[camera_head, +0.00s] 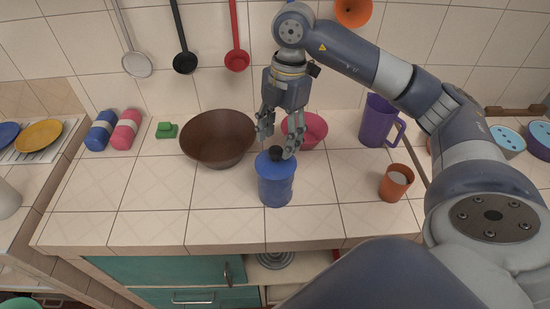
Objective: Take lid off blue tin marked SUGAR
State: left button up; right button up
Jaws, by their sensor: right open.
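The blue tin (275,190) stands upright on the tiled counter, near its front edge. I cannot make out any lettering on it. Its blue lid (266,166) with a dark round knob (276,153) sits on top. My right gripper (277,148) points down from above, with its open fingers on either side of the knob. I cannot tell whether the fingers touch the knob. My left gripper is out of view.
A brown bowl (217,140) stands left of the tin and a pink bowl (313,131) behind it. A purple pitcher (379,122) and an orange cup (396,183) stand to the right. Ladles (184,62) hang on the wall. The counter's left front is clear.

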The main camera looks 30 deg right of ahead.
aim_at(276, 150)
jog(key=f, duration=0.1)
jog(key=f+p, duration=0.1)
jog(key=f, duration=0.1)
jog(key=shift+s+a+f, duration=0.1)
jog(key=shift+a+f, duration=0.1)
jog(key=shift+a, duration=0.2)
jog(key=shift+f, duration=0.35)
jog(key=shift+c, duration=0.8)
jog(key=c, duration=0.4)
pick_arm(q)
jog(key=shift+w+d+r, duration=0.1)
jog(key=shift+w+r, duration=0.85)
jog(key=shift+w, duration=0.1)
pick_arm(e)
jog(key=c, duration=0.6)
